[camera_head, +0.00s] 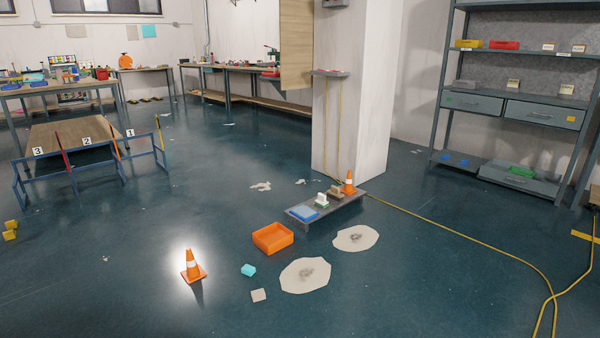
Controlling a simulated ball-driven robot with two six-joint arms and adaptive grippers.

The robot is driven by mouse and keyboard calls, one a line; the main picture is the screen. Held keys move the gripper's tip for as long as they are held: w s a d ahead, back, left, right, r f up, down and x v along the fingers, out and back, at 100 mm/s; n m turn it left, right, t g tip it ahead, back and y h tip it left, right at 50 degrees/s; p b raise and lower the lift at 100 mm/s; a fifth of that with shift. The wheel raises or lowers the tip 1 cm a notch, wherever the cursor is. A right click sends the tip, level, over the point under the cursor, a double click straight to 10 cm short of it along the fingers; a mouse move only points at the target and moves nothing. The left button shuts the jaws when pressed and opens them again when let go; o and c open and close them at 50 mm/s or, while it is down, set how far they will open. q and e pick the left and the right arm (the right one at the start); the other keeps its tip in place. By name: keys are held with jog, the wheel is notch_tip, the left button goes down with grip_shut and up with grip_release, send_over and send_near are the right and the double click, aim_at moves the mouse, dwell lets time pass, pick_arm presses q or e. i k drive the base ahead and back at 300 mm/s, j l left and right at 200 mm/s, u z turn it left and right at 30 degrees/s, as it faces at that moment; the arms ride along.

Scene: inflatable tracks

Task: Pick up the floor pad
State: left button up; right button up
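A small flat beige square (258,295) lies on the dark floor in the lower middle of the head view. It could be the floor pad, but I cannot tell for certain. A small turquoise block (248,270) lies just behind it, apart from it. A large pale irregular patch (305,275) with a grey middle lies flat to its right. A second such patch (355,238) lies farther back and to the right. Neither of my grippers shows in this view.
An orange cone (192,267) stands left of the square, brightly lit. An open orange bin (272,237) and a low grey bench (302,220) holding small items are behind. A white pillar (358,100) rises beyond. A yellow cable (470,233) crosses the right floor. The front-left floor is mostly clear.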

aim_at(321, 201)
jog(key=i+l+z, duration=0.2)
jog(key=i+z, duration=0.25)
jog(key=i, duration=0.4)
jog(key=i+j+z, duration=0.15)
jog(key=i+z, duration=0.3)
jog(key=i, duration=0.4)
jog(key=i+j+u, duration=0.1)
jog(key=i+u, duration=0.2)
jog(key=i, duration=0.25)
jog(key=i+u, duration=0.3)
jog(key=i, duration=0.25)
jog(key=i+l+u, duration=0.25)
jog(key=i, duration=0.3)
jog(key=i+l+u, duration=0.15)
jog(key=i+u, duration=0.15)
jog(key=i, duration=0.25)
jog(key=i+u, duration=0.35)
jog(key=i, duration=0.4)
